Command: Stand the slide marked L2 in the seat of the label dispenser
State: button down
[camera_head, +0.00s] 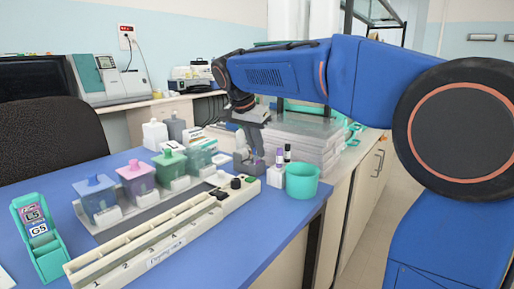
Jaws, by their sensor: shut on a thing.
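My gripper (250,143) points down over a small grey holder (243,163) at the back right of the blue table. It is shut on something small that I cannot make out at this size. No L2 marking is readable in this view. A teal dispenser (48,261) with a pink L5 label and a blue G5 label stands at the front left of the table, far from my gripper. I take it for the label dispenser; its seat is not clearly visible.
A long cream drying rack (150,243) lies across the table between dispenser and gripper. Behind it stand staining jars with blue (96,199), pink (137,180) and green (170,166) lids. A teal cup (301,182) and small purple- and black-capped vials (280,158) stand right of the gripper.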

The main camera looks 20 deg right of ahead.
jog(key=c, duration=1.8)
grip_release()
jog(key=v, duration=1.7)
jog(key=shift+r, duration=0.25)
jog(key=shift+d, duration=0.1)
